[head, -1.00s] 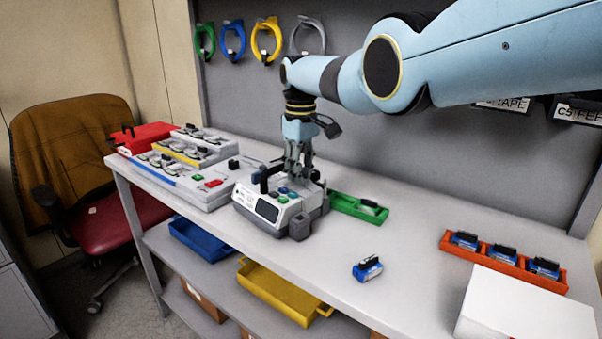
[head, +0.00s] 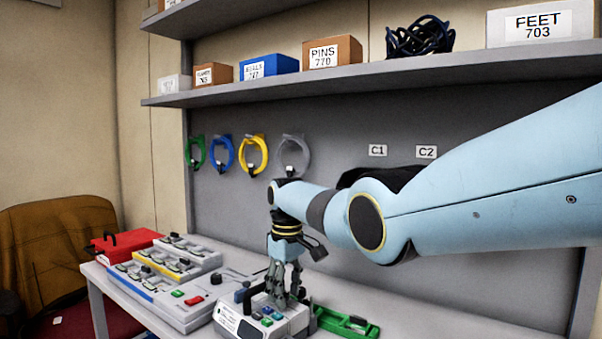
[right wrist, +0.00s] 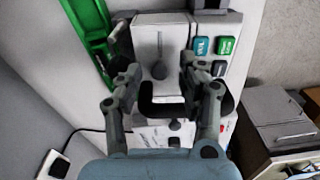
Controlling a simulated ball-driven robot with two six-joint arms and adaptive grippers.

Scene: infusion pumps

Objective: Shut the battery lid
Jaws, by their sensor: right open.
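The infusion pump (head: 232,318) stands on the bench at the bottom of the head view, partly cut off by the frame. My right gripper (head: 280,297) points down over its top. In the right wrist view the open fingers of this gripper (right wrist: 163,68) straddle a pale panel (right wrist: 160,32) with a slot and a dark knob, which may be the battery lid. I cannot tell how far the lid is open or whether a finger touches it. A black handle (right wrist: 165,110) lies between the fingers, nearer the wrist. My left gripper is not in view.
A grey station (head: 175,310) and a red case (head: 125,243) stand to the left. A shelf (head: 400,68) with boxes runs above my right arm. The bench at right looks clear.

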